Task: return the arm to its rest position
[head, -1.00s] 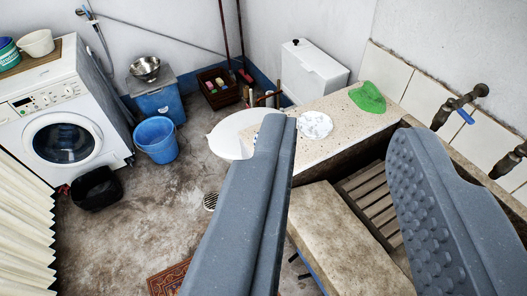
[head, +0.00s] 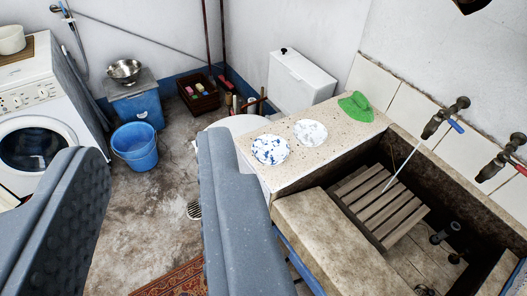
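My gripper (head: 148,148) shows as two grey fingers in the lower left half of the head view. Nothing is held. The right finger's tip is in front of the white round shape beside the stone counter, and covers part of it. The left finger covers part of the washing machine (head: 45,95).
A stone counter (head: 325,120) carries a blue-and-white plate (head: 270,150), a whitish plate (head: 311,132) and a green cloth-like item (head: 355,106). The trough (head: 470,190) holds a wooden slatted rack (head: 380,203). A blue bucket (head: 135,147) stands on the floor.

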